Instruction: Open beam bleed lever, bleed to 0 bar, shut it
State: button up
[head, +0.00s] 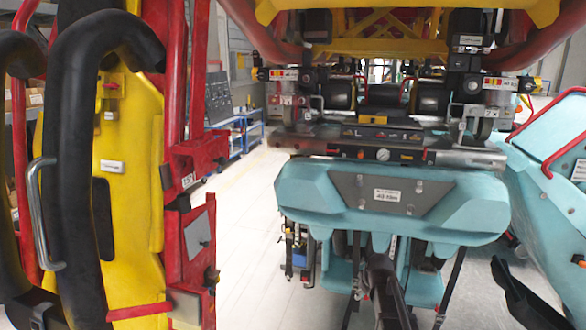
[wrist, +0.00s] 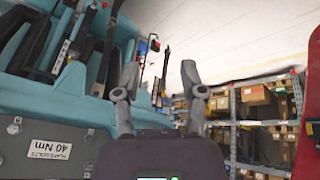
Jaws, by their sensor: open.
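In the head view a grey metal beam (head: 465,158) runs across the train above a teal panel (head: 300,195). A small round gauge (head: 383,155) sits at its middle; its reading is too small to make out. Small orange and red fittings are on the beam beside the gauge. I cannot tell which is the bleed lever or whether it is open. In the wrist view my gripper (wrist: 160,75) is open, its two fingers apart with nothing between them. The gripper cannot be made out in the head view. In the wrist view the beam and gauge are not identifiable.
A yellow and red frame with thick black restraints (head: 85,120) stands close at the left. A teal seat part with a red handle (head: 560,140) is at the right. Shelves with boxes (wrist: 255,105) show in the wrist view.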

jog(key=s+a+f+m+g+b, duration=0.2)
jog(key=s+f, duration=0.2)
jog(key=s, duration=0.6)
jog(key=s+a+f+m+g+b, duration=0.3)
jog(key=s+f, duration=0.1)
jog(key=s, duration=0.7)
jog(key=shift+a+f+b, duration=0.3)
jog(key=shift+a+b, duration=0.05)
dwell(0.6)
jog(key=shift+w, duration=0.1)
dwell(0.9)
